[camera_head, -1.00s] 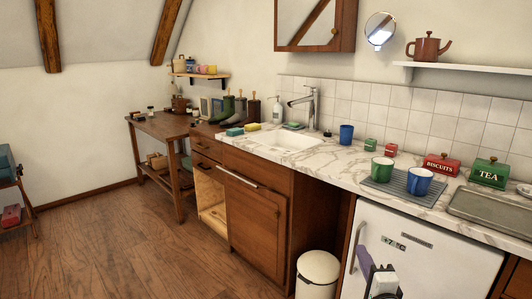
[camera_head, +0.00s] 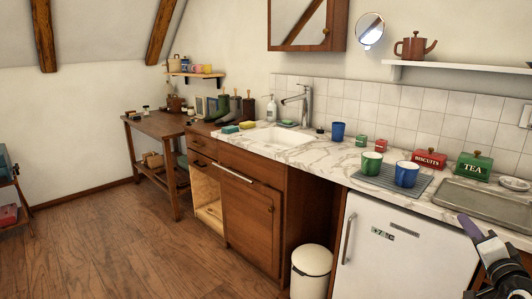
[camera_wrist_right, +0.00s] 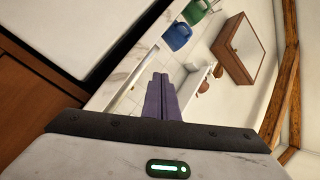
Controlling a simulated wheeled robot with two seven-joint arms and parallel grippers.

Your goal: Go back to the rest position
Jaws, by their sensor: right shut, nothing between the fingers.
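My right gripper (camera_head: 468,226) is at the lower right of the head view, in front of the counter's right end and beside the white fridge door (camera_head: 395,260). Its purple fingers also show in the right wrist view (camera_wrist_right: 160,88), pressed together with nothing between them. In the wrist view the fingers lie across part of the view of the counter and the tiled wall. My left gripper is not in view.
On the marble counter (camera_head: 330,165) are a green cup (camera_head: 371,163) and a blue cup (camera_head: 406,174) on a grey mat, red and green tins, and a sink (camera_head: 285,138). A white bin (camera_head: 311,270) stands below.

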